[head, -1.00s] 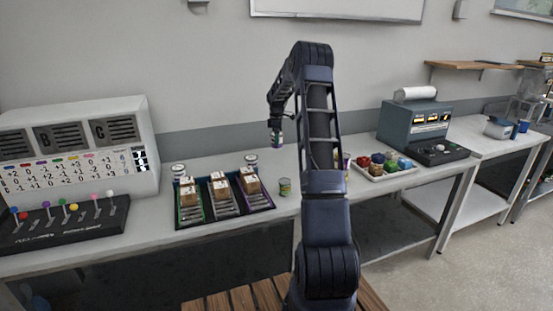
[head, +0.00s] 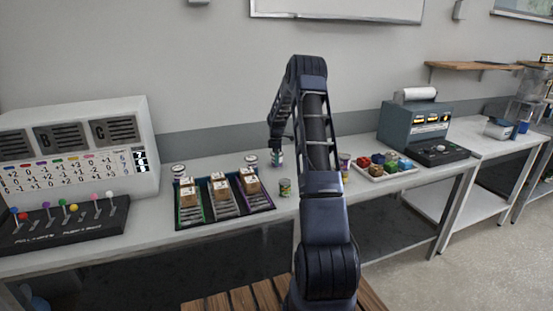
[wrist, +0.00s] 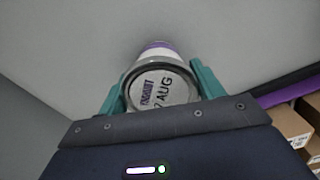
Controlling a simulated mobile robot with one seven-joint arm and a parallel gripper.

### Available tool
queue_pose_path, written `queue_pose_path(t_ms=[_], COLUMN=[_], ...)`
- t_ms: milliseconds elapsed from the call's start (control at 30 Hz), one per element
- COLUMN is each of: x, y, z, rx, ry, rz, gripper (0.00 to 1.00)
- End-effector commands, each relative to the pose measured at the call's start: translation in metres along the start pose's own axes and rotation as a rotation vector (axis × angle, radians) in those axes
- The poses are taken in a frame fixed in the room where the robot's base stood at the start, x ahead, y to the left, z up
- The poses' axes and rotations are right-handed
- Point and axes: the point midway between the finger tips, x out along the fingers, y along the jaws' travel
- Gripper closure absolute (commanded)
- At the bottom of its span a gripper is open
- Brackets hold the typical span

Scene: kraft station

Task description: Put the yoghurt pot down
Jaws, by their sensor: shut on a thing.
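The yoghurt pot (wrist: 160,88) is seen lid-on in the wrist view, with a printed "7 AUG" on its lid and a purple band on its side. My gripper (wrist: 160,95) is shut on it, with a teal finger on each side. In the head view the pot (head: 277,158) hangs under my gripper (head: 277,150), at or just above the white counter (head: 225,163). Whether its base touches the counter I cannot tell.
A dark tray (head: 235,210) with three lanes and small cartons lies left of the pot. A green tin (head: 285,187) stands in front of it. Two white-lidded pots (head: 179,170) (head: 252,160) stand behind the tray. A tray of coloured items (head: 388,178) is to the right.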

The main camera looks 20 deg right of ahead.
Motion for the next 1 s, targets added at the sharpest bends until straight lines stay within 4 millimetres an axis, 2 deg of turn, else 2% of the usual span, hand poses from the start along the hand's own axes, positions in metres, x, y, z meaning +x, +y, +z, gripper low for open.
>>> queue_pose_path(t_ms=[233, 267, 367, 767, 867, 1000], x=[0.002, 0.003, 0.002, -0.004, -0.015, -0.042], y=[0.0, 0.0, 0.0, 0.0, 0.001, 0.001], z=[0.0, 0.0, 0.0, 0.0, 0.0, 0.0], rx=[0.0, 0.0, 0.0, 0.0, 0.0, 0.0], ry=[0.0, 0.0, 0.0, 0.0, 0.001, 0.001], rz=[0.0, 0.0, 0.0, 0.001, 0.003, 0.004], gripper=[0.6, 0.31, 0.12, 0.12, 0.12, 0.12])
